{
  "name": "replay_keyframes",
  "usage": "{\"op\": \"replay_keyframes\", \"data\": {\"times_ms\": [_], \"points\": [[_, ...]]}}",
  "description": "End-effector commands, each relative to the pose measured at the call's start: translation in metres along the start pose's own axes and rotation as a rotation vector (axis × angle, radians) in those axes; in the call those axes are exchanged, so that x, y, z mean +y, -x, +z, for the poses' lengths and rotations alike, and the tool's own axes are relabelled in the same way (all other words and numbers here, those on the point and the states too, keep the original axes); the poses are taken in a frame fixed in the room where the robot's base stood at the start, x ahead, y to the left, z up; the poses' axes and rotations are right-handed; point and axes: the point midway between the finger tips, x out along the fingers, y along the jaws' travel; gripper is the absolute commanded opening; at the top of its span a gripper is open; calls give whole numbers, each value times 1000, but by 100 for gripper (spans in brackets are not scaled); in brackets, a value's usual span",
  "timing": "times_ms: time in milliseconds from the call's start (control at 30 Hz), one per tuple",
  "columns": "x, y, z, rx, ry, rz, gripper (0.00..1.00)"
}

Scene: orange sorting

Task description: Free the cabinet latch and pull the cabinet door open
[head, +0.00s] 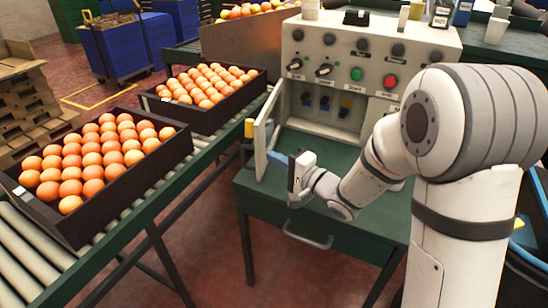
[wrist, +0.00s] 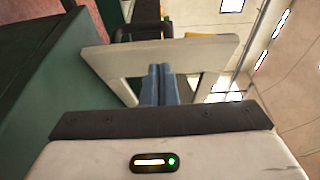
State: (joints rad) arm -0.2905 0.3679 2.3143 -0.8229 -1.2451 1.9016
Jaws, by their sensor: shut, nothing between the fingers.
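The cabinet door (head: 264,128) is a pale framed panel on the left of the grey control cabinet (head: 345,60). It stands swung outward, and the recess with several switches behind it is exposed. My gripper (head: 273,156) is at the door's lower part, with its blue fingers together and empty. The wrist view shows the shut fingers (wrist: 160,76) against or just in front of the pale door (wrist: 172,52); contact cannot be told. I cannot make out the latch clearly; a small yellow part (head: 249,128) shows at the door's outer side.
The cabinet stands on a green bench (head: 330,218) with a drawer handle (head: 307,238). On the left, a roller conveyor (head: 135,215) carries a near orange crate (head: 75,222) and a farther one (head: 205,118), close to the door's outer side. Blue crates stand behind.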

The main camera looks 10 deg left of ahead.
Motion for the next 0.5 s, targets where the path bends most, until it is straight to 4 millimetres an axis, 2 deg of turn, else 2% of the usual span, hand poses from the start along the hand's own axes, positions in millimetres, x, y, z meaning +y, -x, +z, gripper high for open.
{"op": "replay_keyframes", "data": {"times_ms": [167,400,500], "points": [[-3,31,-13,-1,-4,1,0],[-3,90,5,-1,-4,1,0],[4,103,10,-6,3,-4,0]]}}
